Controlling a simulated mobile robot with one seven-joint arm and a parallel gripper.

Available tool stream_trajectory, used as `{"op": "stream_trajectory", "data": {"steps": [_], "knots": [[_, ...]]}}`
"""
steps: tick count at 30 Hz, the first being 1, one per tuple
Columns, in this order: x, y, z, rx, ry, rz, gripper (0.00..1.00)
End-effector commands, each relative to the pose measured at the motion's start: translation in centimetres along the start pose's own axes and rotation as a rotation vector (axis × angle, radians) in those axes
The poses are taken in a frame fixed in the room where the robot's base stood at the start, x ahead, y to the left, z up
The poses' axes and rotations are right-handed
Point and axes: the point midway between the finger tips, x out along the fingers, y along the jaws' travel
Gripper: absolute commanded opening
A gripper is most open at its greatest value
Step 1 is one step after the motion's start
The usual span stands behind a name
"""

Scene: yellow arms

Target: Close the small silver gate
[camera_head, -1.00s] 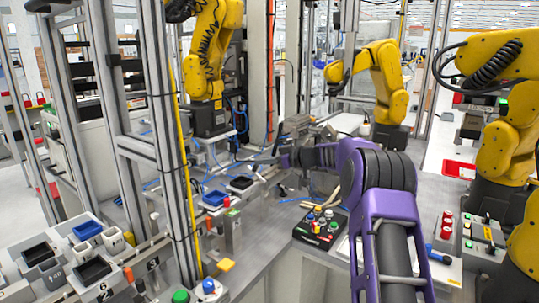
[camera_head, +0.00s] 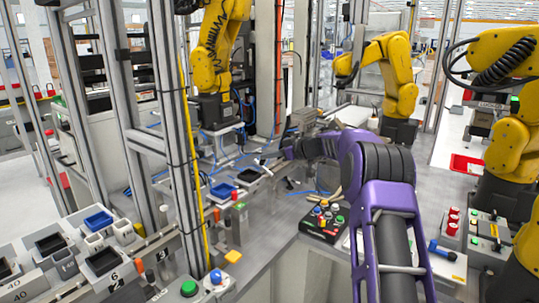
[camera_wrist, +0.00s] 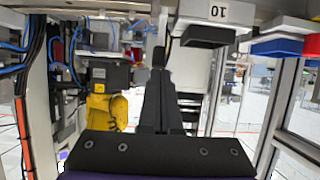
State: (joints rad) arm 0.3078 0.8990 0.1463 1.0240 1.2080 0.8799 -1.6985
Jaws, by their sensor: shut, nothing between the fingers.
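My purple arm reaches away over the grey bench. My gripper (camera_head: 266,157) is at its far end, near a small black tray (camera_head: 249,174) on the bench. In the wrist view my gripper (camera_wrist: 158,58) shows two dark fingers lying together, with nothing visible between them. A silver metal part (camera_head: 305,118) stands behind the gripper in the head view. I cannot tell whether it is the small silver gate. I cannot pick out the gate for certain in either view, nor see how far open it is.
A black button panel (camera_head: 325,221) lies on the bench to the right of the gripper. A grey metal post (camera_head: 165,130) stands at the left. Yellow robot arms (camera_head: 390,75) stand behind and at the right. A blue bin (camera_head: 222,190) sits left of the black tray.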

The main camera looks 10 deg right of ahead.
Motion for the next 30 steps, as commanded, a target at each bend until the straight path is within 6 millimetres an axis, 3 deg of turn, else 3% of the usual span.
{"op": "stream_trajectory", "data": {"steps": [12, 30], "knots": [[1.3, -0.1, -0.4, -0.004, -0.17, -0.001, 0.0], [2.9, 0.0, -0.2, 0.0, -0.162, 0.0, 0.0]]}}
